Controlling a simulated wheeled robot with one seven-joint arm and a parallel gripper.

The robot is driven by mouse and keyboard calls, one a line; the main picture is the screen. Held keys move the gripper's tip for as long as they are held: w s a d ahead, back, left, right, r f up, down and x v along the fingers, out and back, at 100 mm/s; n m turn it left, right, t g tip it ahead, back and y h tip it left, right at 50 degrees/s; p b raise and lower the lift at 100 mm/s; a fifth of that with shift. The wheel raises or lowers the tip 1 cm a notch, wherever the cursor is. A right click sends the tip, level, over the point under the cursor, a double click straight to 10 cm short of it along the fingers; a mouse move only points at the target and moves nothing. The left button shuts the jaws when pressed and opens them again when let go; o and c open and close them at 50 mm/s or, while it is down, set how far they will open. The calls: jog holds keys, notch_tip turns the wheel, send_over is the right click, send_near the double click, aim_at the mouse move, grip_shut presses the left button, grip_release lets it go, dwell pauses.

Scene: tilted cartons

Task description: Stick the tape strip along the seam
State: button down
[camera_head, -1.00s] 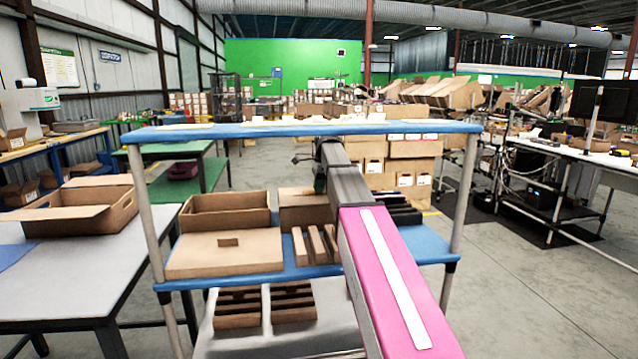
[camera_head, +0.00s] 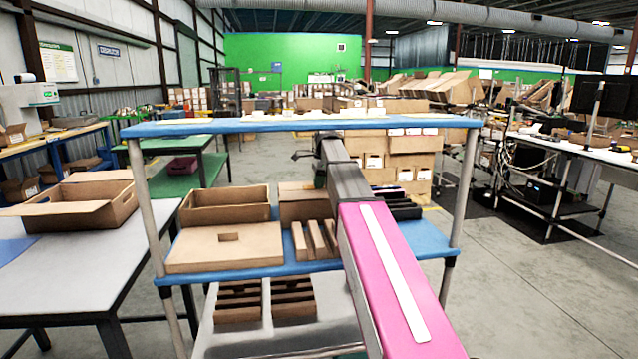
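My arm reaches forward from the bottom right over the blue shelf. Its far end with my gripper (camera_head: 316,160) is small and dark between the shelf levels, and I cannot make out its fingers. No tape strip or carton seam can be told for sure. A flat brown carton (camera_head: 225,255) with a small slot-like mark lies at the front left of the middle shelf. An open carton (camera_head: 228,220) stands behind it. Another carton (camera_head: 298,211) stands to the right, partly hidden by my arm.
The blue top shelf (camera_head: 200,129) and its grey posts (camera_head: 147,210) frame the space around my arm. Slotted brown pieces (camera_head: 238,312) sit on the lower shelf. A grey table (camera_head: 60,265) at left bears an open carton (camera_head: 75,210).

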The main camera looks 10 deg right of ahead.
jog(key=shift+f, duration=0.2)
jog(key=c, duration=1.3)
grip_release()
jog(key=shift+w, duration=0.1)
